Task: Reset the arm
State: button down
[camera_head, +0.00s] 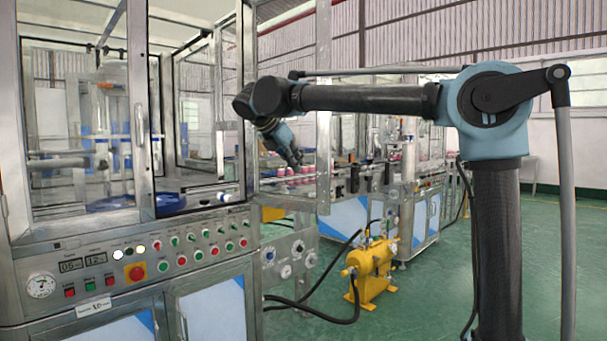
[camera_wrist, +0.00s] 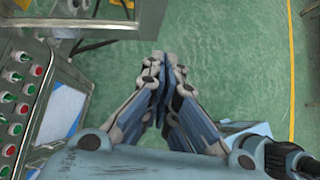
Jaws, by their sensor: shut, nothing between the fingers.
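My gripper (camera_head: 297,158) shows in the head view at the end of my raised arm, just right of the machine's glass-walled cabinet. It points down and to the right, in front of a conveyor rail. In the wrist view my gripper (camera_wrist: 163,62) points toward the green floor, with its fingers together and nothing between them. My arm is bent at the elbow, with its dark forearm running level across the upper right of the head view.
The steel machine's control panel (camera_head: 165,255) has buttons and gauges. The conveyor (camera_head: 330,185) carries several pink-and-white capped cans (camera_head: 292,171). A yellow pump (camera_head: 372,270) with black hoses stands on the green floor (camera_head: 430,305). Open floor lies at right.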

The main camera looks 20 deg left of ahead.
jog(key=d+f+m+g, duration=0.2)
jog(key=d+f+m, duration=0.3)
jog(key=d, duration=0.6)
jog(key=s+d+f+m+g, duration=0.1)
jog(key=d+f+m, duration=0.35)
jog(key=d, duration=0.75)
jog(key=d+f+m+g, duration=0.2)
jog(key=d+f+m, duration=0.35)
jog(key=d, duration=0.55)
jog(key=s+d+f+m+y, duration=0.1)
jog(key=s+d+f+m, duration=0.4)
jog(key=f, duration=0.4)
jog(key=s+d+f+m+y, duration=0.1)
jog(key=s+d+f+m, duration=0.4)
jog(key=s+f, duration=0.2)
jog(key=s+d+f+m+y, duration=0.2)
jog(key=s+d+f+m, duration=0.3)
jog(key=f, duration=0.5)
jog(key=shift+s+f+m+g, duration=0.3)
jog(key=shift+s+g, duration=0.1)
jog(key=shift+s, duration=0.35)
